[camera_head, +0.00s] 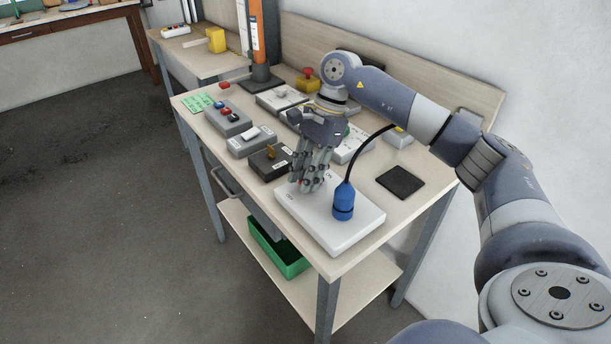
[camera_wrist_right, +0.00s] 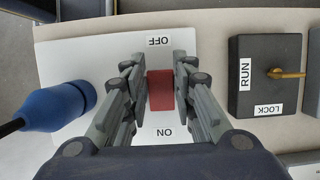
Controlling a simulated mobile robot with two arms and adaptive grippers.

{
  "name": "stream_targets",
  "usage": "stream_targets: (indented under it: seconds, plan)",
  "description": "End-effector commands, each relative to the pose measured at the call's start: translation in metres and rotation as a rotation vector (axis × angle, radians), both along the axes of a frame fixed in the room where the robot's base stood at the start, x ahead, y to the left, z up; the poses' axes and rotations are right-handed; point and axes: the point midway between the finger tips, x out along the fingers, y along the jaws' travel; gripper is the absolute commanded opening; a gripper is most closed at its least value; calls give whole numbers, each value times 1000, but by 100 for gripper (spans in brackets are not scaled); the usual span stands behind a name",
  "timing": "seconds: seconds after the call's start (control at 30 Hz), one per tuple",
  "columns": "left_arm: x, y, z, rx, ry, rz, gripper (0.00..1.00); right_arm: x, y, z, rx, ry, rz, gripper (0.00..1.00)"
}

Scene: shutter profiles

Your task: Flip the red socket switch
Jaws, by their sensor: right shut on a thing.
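The red socket switch (camera_wrist_right: 161,90) sits on a white socket plate between OFF and ON labels in the right wrist view. In the head view the fingers hide it. My right gripper (camera_head: 307,187) reaches down over the white socket plate (camera_head: 350,233) at the table's near end. In the right wrist view the right gripper (camera_wrist_right: 161,78) has one finger on each side of the red switch and is shut on it. A blue plug (camera_head: 344,201) with a black cable stands upright on the same plate. My left gripper is not in view.
A black RUN/LOCK box (camera_head: 270,162) with a yellow knob sits beside the plate. Grey button boxes (camera_head: 228,118) stand farther left. A dark square pad (camera_head: 400,182) lies to the right. A green bin (camera_head: 278,248) is on the lower shelf.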

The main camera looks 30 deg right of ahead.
Motion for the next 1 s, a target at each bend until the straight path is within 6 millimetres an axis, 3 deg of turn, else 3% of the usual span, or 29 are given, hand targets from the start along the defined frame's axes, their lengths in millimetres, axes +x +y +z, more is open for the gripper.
stream_targets:
  seconds: [0.03, 0.07, 0.13, 0.57, 1.0]
  plan:
    - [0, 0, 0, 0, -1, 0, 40, 0, 1, 0, 1, 0, 0, 1]
    - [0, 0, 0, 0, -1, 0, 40, 0, 1, 0, 1, 0, 0, 29]
    - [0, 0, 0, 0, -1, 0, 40, 0, 1, 0, 1, 0, 0, 45]
    - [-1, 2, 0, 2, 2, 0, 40, 1, -2, 6, -1, -2, -1, 45]
    - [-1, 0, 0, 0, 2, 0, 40, 4, -32, 86, 0, -4, -3, 45]
